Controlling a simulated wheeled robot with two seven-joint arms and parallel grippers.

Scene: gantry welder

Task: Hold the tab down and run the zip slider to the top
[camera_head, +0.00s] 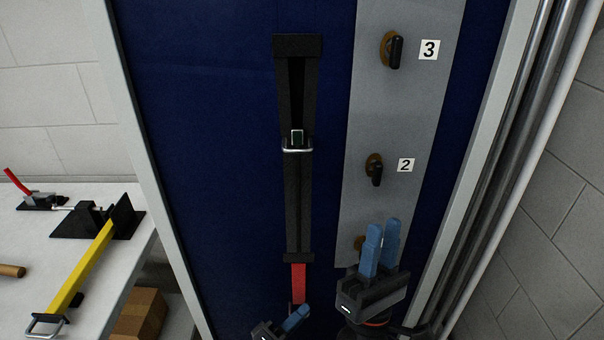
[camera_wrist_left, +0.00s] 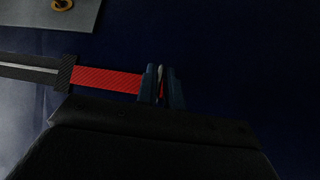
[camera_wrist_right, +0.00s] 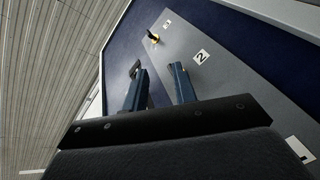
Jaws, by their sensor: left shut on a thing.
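A black zip strip (camera_head: 292,200) runs vertically on the blue panel. Its slider (camera_head: 297,138), with a metal pull ring (camera_head: 297,150), sits partway up; the strip spreads into a V above it and is closed below. A red tab (camera_head: 298,280) hangs from the strip's lower end; it also shows in the left wrist view (camera_wrist_left: 108,82). My left gripper (camera_head: 299,314) is shut on the red tab's lower end. My right gripper (camera_head: 383,240) is open and empty, right of the strip and below the slider. Its fingers stand apart in the right wrist view (camera_wrist_right: 158,85).
A grey plate (camera_head: 405,110) right of the strip bears dark knobs marked 3 (camera_head: 394,50) and 2 (camera_head: 375,170); a lower knob (camera_head: 360,243) is partly hidden by my right gripper. A cardboard box (camera_head: 140,315) stands below.

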